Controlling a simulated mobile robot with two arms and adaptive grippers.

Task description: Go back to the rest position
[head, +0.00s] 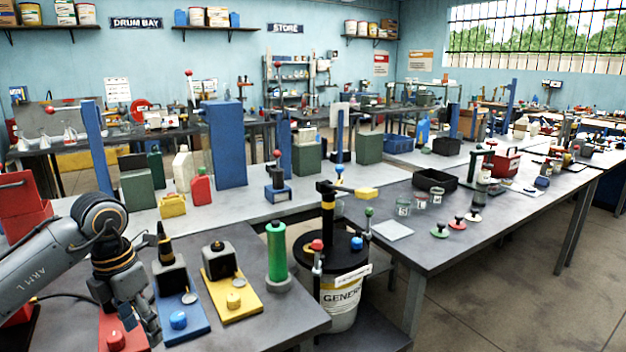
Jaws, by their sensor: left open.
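My left gripper (138,318) is at the lower left, at the end of the grey arm that comes in from the left. It points down over the near bench (255,325), above a red base plate (108,335) with a red knob (115,340). It is open, and I see nothing held in it. Whether its fingertips touch the red plate or are just above it I cannot tell. My right gripper is not in the view.
Blue (185,322) and yellow (233,296) stations stand right of my left gripper, then a green cylinder (277,252). A lidded drum (343,300) stands between the benches. The right bench (470,245) holds jars and stamps. Floor at the lower right is clear.

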